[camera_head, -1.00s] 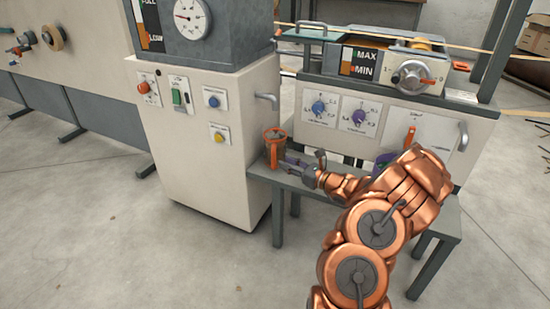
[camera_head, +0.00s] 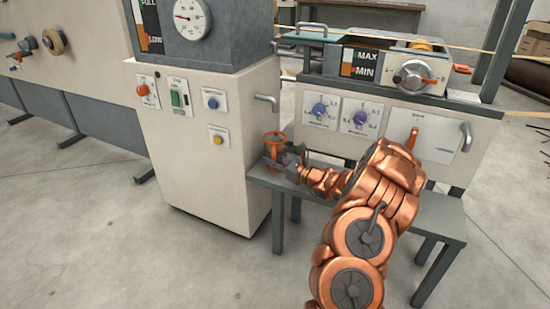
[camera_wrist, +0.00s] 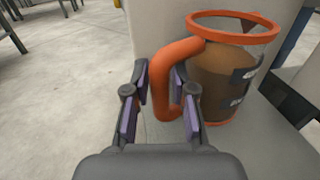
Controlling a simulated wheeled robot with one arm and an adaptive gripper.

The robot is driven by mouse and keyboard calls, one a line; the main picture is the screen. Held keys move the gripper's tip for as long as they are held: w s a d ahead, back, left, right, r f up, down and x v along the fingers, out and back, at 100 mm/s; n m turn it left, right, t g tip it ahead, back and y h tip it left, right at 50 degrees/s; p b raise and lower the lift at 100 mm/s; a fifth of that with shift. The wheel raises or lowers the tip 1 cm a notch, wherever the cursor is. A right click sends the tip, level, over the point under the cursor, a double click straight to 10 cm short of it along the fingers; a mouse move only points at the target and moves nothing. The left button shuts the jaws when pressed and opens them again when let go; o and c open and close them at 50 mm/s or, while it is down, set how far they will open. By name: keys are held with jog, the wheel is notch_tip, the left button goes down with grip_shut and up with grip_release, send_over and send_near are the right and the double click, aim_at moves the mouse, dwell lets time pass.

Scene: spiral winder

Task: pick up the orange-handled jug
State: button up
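The orange-handled jug (camera_head: 275,148) stands upright on the left end of a low grey bench, beside the cream cabinet. In the wrist view the jug (camera_wrist: 222,75) shows an orange rim, a brown body with dark markings and a thick orange handle (camera_wrist: 166,82) on its left. My gripper (camera_wrist: 158,80) is open, with purple-padded fingers on either side of the handle.
The cream cabinet (camera_head: 205,150) stands close to the left of the jug. The bench (camera_head: 440,222) runs right under my arm. A control panel with knobs (camera_head: 340,115) rises behind the bench. Open floor lies in front.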

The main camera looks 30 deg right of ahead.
grip_shut()
dwell(0.5)
